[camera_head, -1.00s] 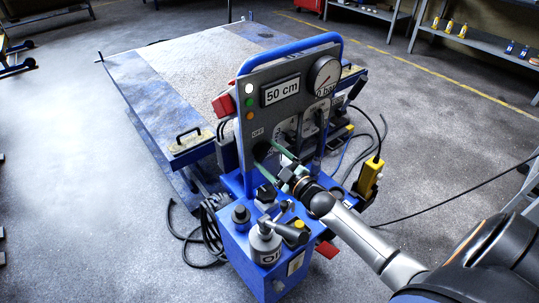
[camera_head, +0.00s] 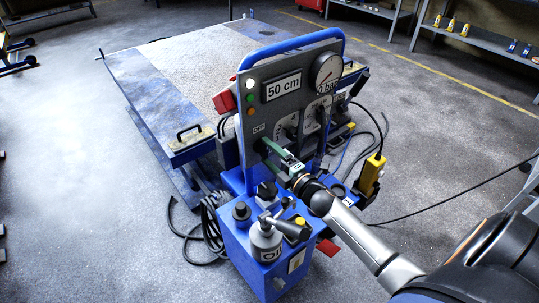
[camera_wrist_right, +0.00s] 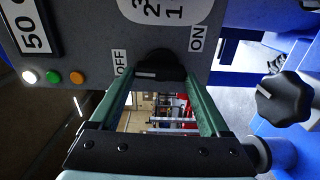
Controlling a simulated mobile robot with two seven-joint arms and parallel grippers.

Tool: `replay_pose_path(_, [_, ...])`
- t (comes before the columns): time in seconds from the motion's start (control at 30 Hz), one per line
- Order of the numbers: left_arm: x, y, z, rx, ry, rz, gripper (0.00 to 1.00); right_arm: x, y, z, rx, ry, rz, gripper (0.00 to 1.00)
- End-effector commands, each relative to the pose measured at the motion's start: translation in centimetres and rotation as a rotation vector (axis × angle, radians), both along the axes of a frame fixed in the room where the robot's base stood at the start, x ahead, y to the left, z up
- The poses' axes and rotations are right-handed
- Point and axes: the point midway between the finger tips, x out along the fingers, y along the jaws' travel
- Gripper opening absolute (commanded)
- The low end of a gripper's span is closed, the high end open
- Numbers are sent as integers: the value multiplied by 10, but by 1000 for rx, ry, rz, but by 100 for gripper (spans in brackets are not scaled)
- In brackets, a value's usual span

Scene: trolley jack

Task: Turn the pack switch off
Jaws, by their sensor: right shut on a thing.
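The pack switch is a black knob (camera_wrist_right: 160,65) on the grey panel, between the OFF and ON labels in the right wrist view. A short pale mark on the knob lies on its OFF side; I cannot tell its exact setting. My right gripper (camera_head: 270,150) reaches the panel from the lower right in the head view, just below the OFF label. Its green fingers (camera_wrist_right: 160,88) are shut on the knob, one on each side. In the head view the fingers mostly hide the knob. My left gripper is not in view.
The grey panel (camera_head: 286,70) carries a "50 cm" display, a gauge and three lamps; the white lamp (camera_wrist_right: 29,77) is lit. Below it are a blue unit with an oil bottle (camera_head: 266,240) and a black star knob (camera_wrist_right: 285,98). A yellow pendant (camera_head: 369,175) hangs at right.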

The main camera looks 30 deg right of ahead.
Motion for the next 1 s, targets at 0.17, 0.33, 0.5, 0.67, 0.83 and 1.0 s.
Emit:
replay_pose_path(0.17, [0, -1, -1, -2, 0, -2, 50, 0, 1, -1, -45, -3, 1, 24])
replay_pose_path(0.33, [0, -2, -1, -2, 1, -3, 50, 0, 1, -1, -62, -4, 1, 24])
replay_pose_path(0.5, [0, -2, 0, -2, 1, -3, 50, 0, 1, -1, -66, -4, 1, 24])
replay_pose_path(0.67, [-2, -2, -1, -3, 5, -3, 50, 0, 1, -1, -67, -4, 1, 24])
replay_pose_path(0.83, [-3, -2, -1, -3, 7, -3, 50, 0, 1, -1, -66, -4, 1, 97])
replay_pose_path(1.0, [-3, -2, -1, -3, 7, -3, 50, 0, 0, -1, -64, -4, 0, 100])
